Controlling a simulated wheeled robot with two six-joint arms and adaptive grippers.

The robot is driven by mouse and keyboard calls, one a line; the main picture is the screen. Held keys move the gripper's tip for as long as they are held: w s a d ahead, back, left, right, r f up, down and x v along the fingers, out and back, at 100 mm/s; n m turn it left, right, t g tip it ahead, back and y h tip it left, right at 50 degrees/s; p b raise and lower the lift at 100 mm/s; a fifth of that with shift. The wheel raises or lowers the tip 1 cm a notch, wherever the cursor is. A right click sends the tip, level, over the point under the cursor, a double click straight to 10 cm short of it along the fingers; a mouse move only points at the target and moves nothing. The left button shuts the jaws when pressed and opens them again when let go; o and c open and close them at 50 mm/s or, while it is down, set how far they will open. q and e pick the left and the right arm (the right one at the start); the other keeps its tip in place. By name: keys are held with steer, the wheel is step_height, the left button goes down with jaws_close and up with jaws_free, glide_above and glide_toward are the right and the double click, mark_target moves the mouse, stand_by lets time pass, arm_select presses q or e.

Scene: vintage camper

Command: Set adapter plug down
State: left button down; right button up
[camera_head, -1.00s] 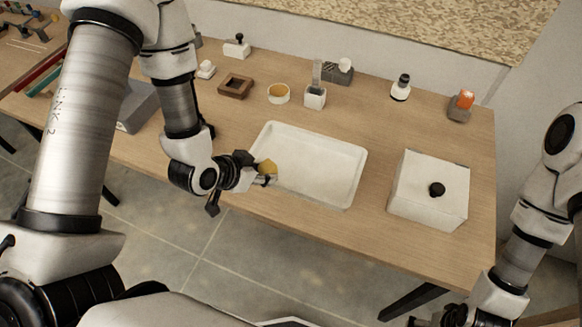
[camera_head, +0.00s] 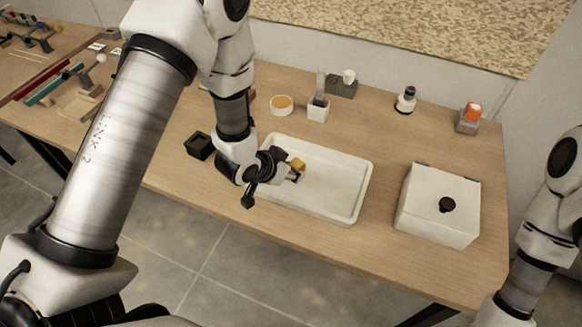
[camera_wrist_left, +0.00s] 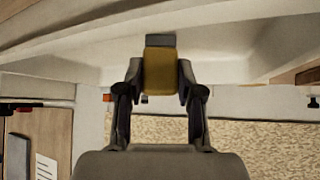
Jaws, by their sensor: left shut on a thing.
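The adapter plug (camera_head: 297,164) is a small yellow block, with a grey end showing in the left wrist view (camera_wrist_left: 161,68). My left gripper (camera_head: 293,174) is shut on it, one finger on each side. It holds the plug over the left part of the white rectangular tray (camera_head: 345,205). I cannot tell whether the plug touches the tray floor. The tray's interior looks otherwise empty, and my left gripper and wrist hide part of its left side. Only the arm of my right side shows at the right edge; its gripper is out of view.
A white lidded box (camera_head: 430,222) with a black knob stands right of the tray. A dark square holder (camera_head: 200,145) is to the left. Behind are a round orange-topped dish (camera_head: 281,104), a white cup (camera_head: 318,110) and an orange-topped block (camera_head: 470,116). Bare wood surrounds the tray.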

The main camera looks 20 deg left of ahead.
arm_select(q)
steer(key=shift+d+f, duration=0.1)
steer(key=c, duration=0.7)
jaws_free()
steer(key=shift+c, duration=0.2)
steer(key=shift+r, duration=0.25)
steer(key=p+v, duration=0.2)
steer(key=v, duration=1)
steer(key=shift+p, duration=0.4)
steer(key=shift+f, duration=0.15)
